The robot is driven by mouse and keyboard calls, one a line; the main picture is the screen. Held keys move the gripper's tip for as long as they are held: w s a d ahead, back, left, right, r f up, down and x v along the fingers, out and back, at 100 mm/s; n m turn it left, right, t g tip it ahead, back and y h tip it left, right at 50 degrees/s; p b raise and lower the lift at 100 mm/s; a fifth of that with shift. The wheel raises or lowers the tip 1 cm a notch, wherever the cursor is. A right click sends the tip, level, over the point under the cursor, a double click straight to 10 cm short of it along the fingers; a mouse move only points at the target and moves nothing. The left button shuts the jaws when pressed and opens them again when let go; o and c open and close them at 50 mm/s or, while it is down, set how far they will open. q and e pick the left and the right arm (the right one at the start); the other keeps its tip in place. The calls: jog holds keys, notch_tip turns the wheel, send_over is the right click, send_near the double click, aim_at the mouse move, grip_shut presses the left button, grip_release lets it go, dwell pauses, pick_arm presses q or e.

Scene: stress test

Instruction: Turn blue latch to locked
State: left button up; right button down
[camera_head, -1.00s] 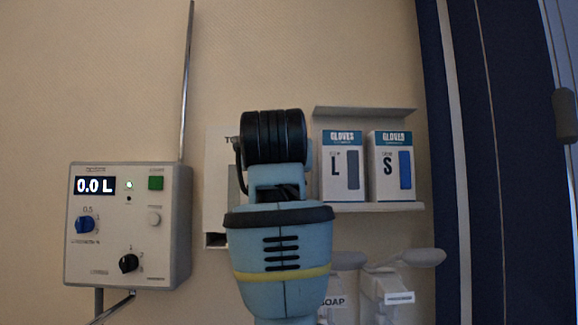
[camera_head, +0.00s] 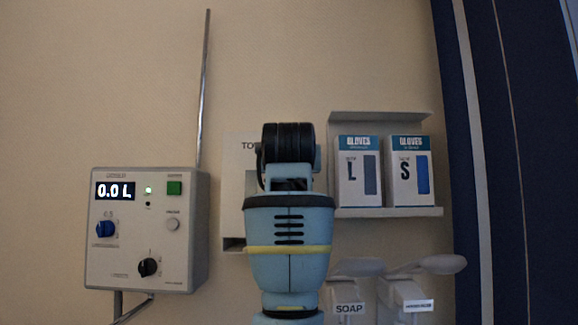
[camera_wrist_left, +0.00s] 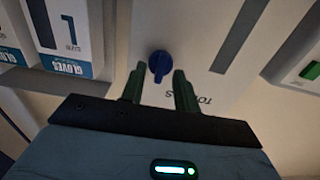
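The blue latch (camera_wrist_left: 160,64) is a small round knob with a short lever, on the front of a pale towel dispenser (camera_wrist_left: 190,30) in the left wrist view. My left gripper (camera_wrist_left: 159,74) has its two dark green fingers apart, with the latch at or just beyond the gap between their tips. I cannot tell whether they touch it. In the head view, my arm covers much of the dispenser (camera_head: 234,185), and the latch and left gripper are hidden behind it. My right gripper is in neither view.
Left of the dispenser is a control box (camera_head: 150,225) with a blue dial (camera_head: 105,229), black dial (camera_head: 149,267) and green button (camera_head: 174,188). Right of it, glove boxes (camera_head: 358,172) stand on a shelf (camera_head: 390,212), above soap (camera_head: 350,292) and another dispenser (camera_head: 420,285).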

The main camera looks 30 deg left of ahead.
pick_arm(q)
jog(key=shift+w, duration=0.15)
grip_shut()
jog(key=shift+m, duration=0.3)
jog(key=shift+w+d+f+m, duration=0.1)
jog(key=shift+f+m, duration=0.05)
jog(key=shift+m, duration=4.15)
jog(key=shift+f+m, duration=0.1)
jog(key=shift+m, duration=4.2)
